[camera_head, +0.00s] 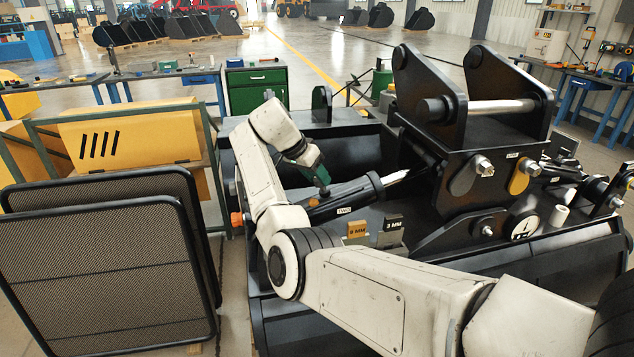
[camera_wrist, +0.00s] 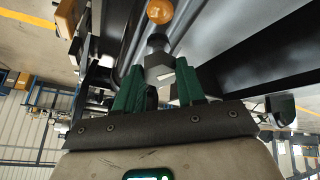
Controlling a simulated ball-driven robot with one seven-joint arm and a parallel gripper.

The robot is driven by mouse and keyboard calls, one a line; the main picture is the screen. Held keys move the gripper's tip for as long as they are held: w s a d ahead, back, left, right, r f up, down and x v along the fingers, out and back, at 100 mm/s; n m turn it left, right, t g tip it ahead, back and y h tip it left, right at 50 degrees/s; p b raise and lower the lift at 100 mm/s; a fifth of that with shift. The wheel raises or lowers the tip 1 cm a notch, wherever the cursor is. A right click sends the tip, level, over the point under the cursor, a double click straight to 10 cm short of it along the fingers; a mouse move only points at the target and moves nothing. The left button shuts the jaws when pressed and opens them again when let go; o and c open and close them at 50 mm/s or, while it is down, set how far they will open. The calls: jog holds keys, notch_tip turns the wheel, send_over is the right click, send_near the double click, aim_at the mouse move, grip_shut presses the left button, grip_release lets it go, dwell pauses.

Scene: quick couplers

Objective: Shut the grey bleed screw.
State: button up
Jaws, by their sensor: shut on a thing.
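My gripper (camera_wrist: 158,84) has its green fingers on either side of a small grey block-like head with a pale face, which looks like the grey bleed screw (camera_wrist: 157,62). The fingers are shut on it. In the head view my gripper (camera_head: 318,180) points down at the black cylinder (camera_head: 345,199) labelled TWO. The screw is too small and too covered by the fingers there to make out. How far it is turned cannot be told.
An orange knob (camera_head: 237,219) is left of the cylinder. An ochre block marked 8 MM (camera_head: 357,230) and a black block marked 3 MM (camera_head: 393,224) stand in front. A black bracket (camera_head: 468,120) rises to the right. Mesh panels (camera_head: 105,275) stand at left.

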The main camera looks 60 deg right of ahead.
jog(key=m+b, duration=0.2)
jog(key=m, duration=0.1)
jog(key=m+g+b, duration=0.1)
jog(key=m, duration=0.1)
jog(key=shift+w+f+m+g+y+b, duration=0.2)
jog(key=shift+m+g+y+b, duration=0.1)
jog(key=shift+m+b, duration=0.1)
jog(key=shift+w+d+r+m+g+y+b, duration=0.1)
jog(key=shift+m+g+y+b, duration=0.15)
jog(key=shift+m+b, duration=0.6)
jog(key=shift+r+m+g+y+b, duration=0.1)
jog(key=shift+m+g+y+b, duration=0.15)
jog(key=shift+m, duration=1.2)
jog(key=o, duration=1.1)
jog(key=shift+c, duration=0.2)
